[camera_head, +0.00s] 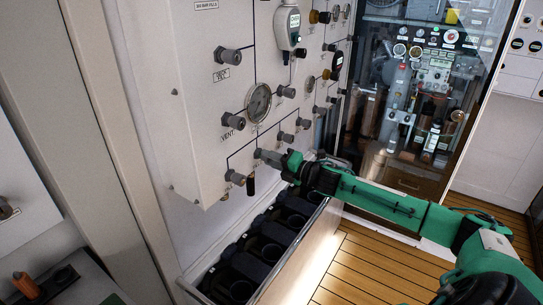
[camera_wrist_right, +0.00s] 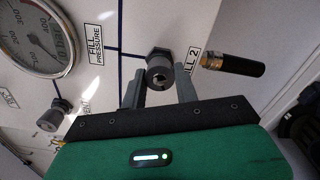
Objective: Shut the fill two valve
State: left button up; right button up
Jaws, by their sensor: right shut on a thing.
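The fill two valve is a dark grey round knob (camera_wrist_right: 160,72) on the white panel, beside the "FILL 2" label in the right wrist view. My right gripper (camera_wrist_right: 158,90) has one finger on each side of this knob and is shut on it. In the head view, my right gripper (camera_head: 271,157) reaches the lower part of the panel (camera_head: 205,110) from the right. The fingers and my arm partly hide the knob there. My left gripper is not in view.
Another grey knob (camera_head: 236,177) sits left of the gripper. A black fitting with a brass end (camera_wrist_right: 232,65) juts out close to the fingers. A round gauge (camera_head: 258,102) is above. Dark cylinder racks (camera_head: 233,262) stand below; wooden floor (camera_head: 375,265) is clear at right.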

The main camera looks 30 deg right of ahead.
pick_arm(q)
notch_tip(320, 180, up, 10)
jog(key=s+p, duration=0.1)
jog(key=p, duration=0.9)
pick_arm(e)
jog(key=m, duration=2.3)
jog(key=shift+d+r+m, duration=0.1)
jog(key=shift+d+m, duration=0.05)
jog(key=shift+m, duration=0.25)
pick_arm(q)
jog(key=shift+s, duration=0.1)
pick_arm(e)
jog(key=o, duration=1)
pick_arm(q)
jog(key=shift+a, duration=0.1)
